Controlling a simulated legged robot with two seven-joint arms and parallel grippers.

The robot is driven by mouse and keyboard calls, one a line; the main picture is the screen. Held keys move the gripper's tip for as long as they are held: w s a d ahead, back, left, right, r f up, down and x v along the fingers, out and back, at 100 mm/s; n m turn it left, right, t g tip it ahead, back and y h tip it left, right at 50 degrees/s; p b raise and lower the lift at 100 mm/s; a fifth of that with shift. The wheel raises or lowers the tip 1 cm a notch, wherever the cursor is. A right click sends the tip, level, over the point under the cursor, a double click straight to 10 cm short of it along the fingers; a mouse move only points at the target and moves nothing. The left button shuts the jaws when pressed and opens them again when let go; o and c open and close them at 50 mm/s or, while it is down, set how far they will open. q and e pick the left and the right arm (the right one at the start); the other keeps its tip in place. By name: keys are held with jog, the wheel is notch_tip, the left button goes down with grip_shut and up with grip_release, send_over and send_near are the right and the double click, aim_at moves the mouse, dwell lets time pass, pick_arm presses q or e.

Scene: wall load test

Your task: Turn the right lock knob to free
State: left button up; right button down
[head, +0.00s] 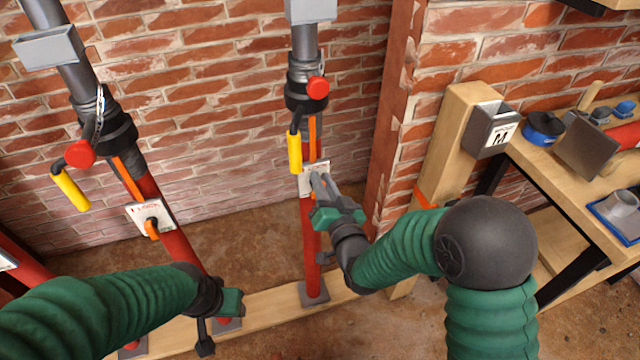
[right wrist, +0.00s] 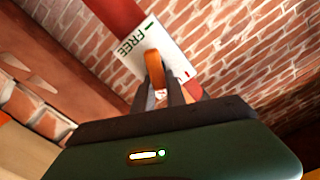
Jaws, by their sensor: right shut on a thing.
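The right lock knob (right wrist: 153,68) is an orange lever on a white plate (right wrist: 172,40) marked FREE at one end; other marks are too small to read. That plate shows on the right red post (head: 309,240) in the head view. My right gripper (head: 318,182) reaches this plate and is shut on the knob, its dark fingers around the lever in the right wrist view. The fingers hide the knob in the head view. My left gripper (head: 206,338) hangs low by the left post, away from the right knob; its jaws are unclear.
The left post (head: 168,205) has its own plate and orange knob (head: 152,228). Both posts carry yellow-gripped crank handles (head: 294,153) and red caps (head: 317,87). A wooden post with a grey box (head: 490,130) and a cluttered bench stand right. A brick wall is behind.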

jog(key=m, duration=0.3)
jog(key=shift+w+d+f+m, duration=0.15)
jog(key=shift+d+f+m, duration=0.1)
jog(key=shift+d+m, duration=0.15)
jog(key=shift+d+f+m, duration=0.1)
jog(key=shift+f+m, duration=0.2)
jog(key=shift+m, duration=1.15)
jog(key=shift+d+f+m, duration=0.15)
jog(key=shift+f+m, duration=0.15)
jog(key=shift+m, duration=1.2)
jog(key=shift+d+f+m, duration=0.1)
jog(key=shift+f+m, duration=0.2)
jog(key=shift+m, duration=1.15)
jog(key=shift+f, duration=0.1)
jog(key=c, duration=1.4)
grip_release()
jog(key=shift+w, duration=0.1)
jog(key=shift+o, duration=0.2)
